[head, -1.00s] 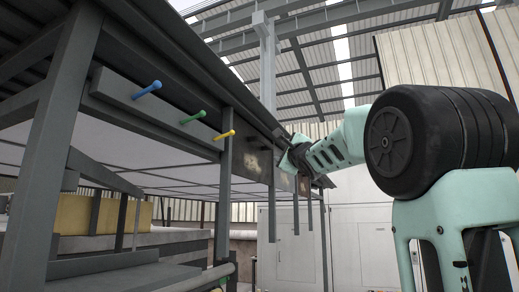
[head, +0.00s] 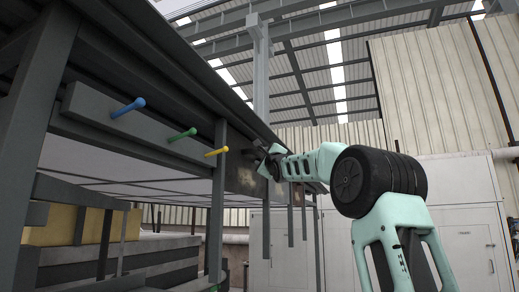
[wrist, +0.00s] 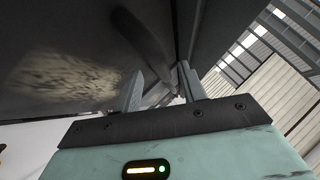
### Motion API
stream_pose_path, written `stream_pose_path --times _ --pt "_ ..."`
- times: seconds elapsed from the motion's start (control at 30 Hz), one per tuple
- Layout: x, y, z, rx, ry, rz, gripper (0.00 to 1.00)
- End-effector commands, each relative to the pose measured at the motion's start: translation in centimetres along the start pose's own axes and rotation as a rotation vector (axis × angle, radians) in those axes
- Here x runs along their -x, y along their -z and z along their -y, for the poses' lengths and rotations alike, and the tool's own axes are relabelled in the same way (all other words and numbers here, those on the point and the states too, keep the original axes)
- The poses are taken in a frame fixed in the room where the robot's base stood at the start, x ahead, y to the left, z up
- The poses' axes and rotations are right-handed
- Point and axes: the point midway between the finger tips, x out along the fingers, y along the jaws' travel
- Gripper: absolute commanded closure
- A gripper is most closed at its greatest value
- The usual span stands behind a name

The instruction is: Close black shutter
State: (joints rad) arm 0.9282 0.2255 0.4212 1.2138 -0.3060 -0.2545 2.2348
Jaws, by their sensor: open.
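A dark panel (head: 242,178) with a pale worn patch hangs under the upper edge of the grey frame, right of the yellow knob; it looks like the black shutter. In the wrist view a dark panel (wrist: 75,35) with the same kind of patch fills the upper left, with a dark curved bar (wrist: 145,42) beneath it. My gripper (head: 267,165) is at the panel's right side. In the wrist view its two fingers (wrist: 160,85) stand apart beside the bar's lower end, with nothing clearly between them. Whether they touch the bar or panel, I cannot tell.
Blue (head: 128,107), green (head: 182,134) and yellow (head: 217,151) knobs stick out from the grey rail left of the panel. A frame post (head: 216,210) stands below the yellow knob. Several thin bars hang under my gripper. White cabinets (head: 450,220) stand at the back right.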

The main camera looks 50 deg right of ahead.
Motion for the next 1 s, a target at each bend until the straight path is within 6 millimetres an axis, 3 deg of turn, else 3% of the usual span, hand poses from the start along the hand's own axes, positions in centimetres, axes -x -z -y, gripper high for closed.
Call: stream_pose_path --times 0.03,0.23,0.67,0.7,0.83,1.0 --pt "-1.3 -0.3 0.4 -0.003 -0.002 0.001 0.59" --pt "-3.5 -0.2 0.3 -0.001 -0.001 0.0 0.59" --pt "-4.3 0.0 -0.1 0.001 0.0 0.0 0.59" --pt "-4.3 0.0 -0.1 0.001 -0.001 0.0 0.61" --pt "-4.3 0.0 -0.1 0.001 -0.001 0.0 0.97" --pt "-4.3 0.0 -0.1 0.001 -0.001 0.0 1.0"
